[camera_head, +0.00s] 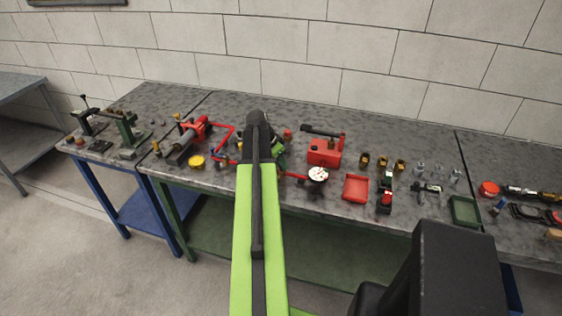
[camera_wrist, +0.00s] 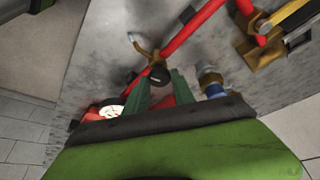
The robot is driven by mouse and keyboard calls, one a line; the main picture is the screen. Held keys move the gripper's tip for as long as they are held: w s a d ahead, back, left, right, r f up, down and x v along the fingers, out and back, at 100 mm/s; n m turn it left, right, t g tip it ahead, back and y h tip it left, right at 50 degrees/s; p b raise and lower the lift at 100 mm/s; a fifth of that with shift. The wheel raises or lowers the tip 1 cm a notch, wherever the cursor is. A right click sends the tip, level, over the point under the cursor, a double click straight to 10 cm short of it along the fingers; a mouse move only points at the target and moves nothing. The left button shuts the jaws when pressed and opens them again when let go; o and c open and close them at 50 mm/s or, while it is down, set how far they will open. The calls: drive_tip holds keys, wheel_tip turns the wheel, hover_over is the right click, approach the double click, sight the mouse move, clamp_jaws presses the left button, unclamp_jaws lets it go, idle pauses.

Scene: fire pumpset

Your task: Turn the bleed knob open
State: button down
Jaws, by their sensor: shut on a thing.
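In the wrist view, the two dark green fingers of my gripper (camera_wrist: 160,86) reach toward a round black knob (camera_wrist: 158,75), which I take to be the bleed knob. The knob sits at the fingertips, with one finger on each side. It joins a small brass fitting (camera_wrist: 147,55) beside the red pipe (camera_wrist: 195,28). The knob's marking and how far it is turned cannot be made out. In the head view, my arm covers the knob and most of the gripper.
A white pressure gauge (camera_head: 318,174) and a red pump box (camera_head: 325,152) stand right of my arm. A valve with a blue part (camera_wrist: 213,86) is close to the right finger in the wrist view. A red tray (camera_head: 356,188) lies near the bench's front edge.

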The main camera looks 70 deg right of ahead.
drive_tip(key=n+t, duration=0.1)
drive_tip(key=n, duration=0.1)
drive_tip(key=n+t, duration=0.1)
drive_tip(key=n, duration=0.2)
drive_tip(key=shift+s+a+h, duration=0.2)
drive_tip(key=shift+h, duration=0.1)
drive_tip(key=n+t, duration=0.1)
drive_tip(key=n, duration=0.2)
drive_tip(key=n+t, duration=0.1)
drive_tip(key=n, duration=0.2)
drive_tip(key=shift+s+n, duration=0.2)
drive_tip(key=shift+n, duration=0.1)
drive_tip(key=n, duration=0.1)
drive_tip(key=n+t+y, duration=0.1)
drive_tip(key=n, duration=0.1)
drive_tip(key=n+t, duration=0.1)
drive_tip(key=n, duration=0.1)
drive_tip(key=shift+s+d+y, duration=0.2)
drive_tip(key=shift+d+y, duration=0.05)
drive_tip(key=shift+y, duration=0.05)
drive_tip(key=n+y, duration=0.1)
drive_tip(key=n, duration=0.4)
drive_tip(key=shift+d+n+t+y, duration=0.15)
drive_tip(key=shift+n+t+y, duration=0.15)
drive_tip(key=shift+t+y, duration=0.1)
drive_tip(key=shift+s, duration=0.1)
drive_tip(key=c, duration=1.1)
unclamp_jaws()
drive_tip(key=shift+o, duration=0.2)
